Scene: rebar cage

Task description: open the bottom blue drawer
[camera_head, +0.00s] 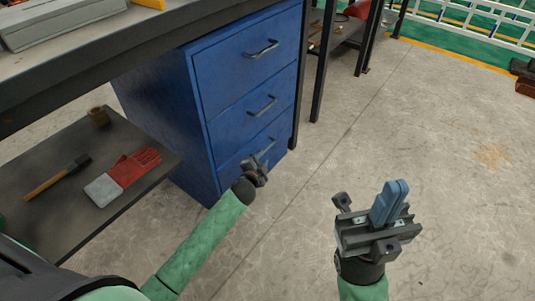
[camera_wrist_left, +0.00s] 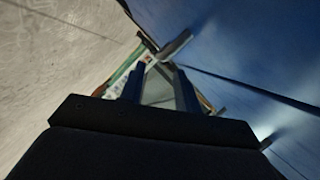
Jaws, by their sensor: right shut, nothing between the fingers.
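The blue drawer cabinet (camera_head: 205,115) has three stacked drawers with grey bar handles, all closed. The bottom blue drawer (camera_head: 235,172) is partly hidden by my left gripper. Its handle (camera_head: 266,149) shows just above the gripper. My left gripper (camera_head: 257,163) is at the front of this drawer, close to the handle. In the left wrist view its two fingers (camera_wrist_left: 156,78) are apart, and a grey handle (camera_wrist_left: 175,45) shows near their tips; I cannot tell whether they touch it. My right gripper (camera_head: 397,187) is shut and empty, over the floor to the right.
A dark workbench (camera_head: 75,72) stands over the cabinet. Its low shelf (camera_head: 55,215) holds a hammer (camera_head: 58,177), red and grey gloves (camera_head: 122,177) and a small brown roll (camera_head: 98,117). Dark table legs (camera_head: 324,60) stand right of the cabinet. The concrete floor (camera_head: 440,130) in front is mostly clear.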

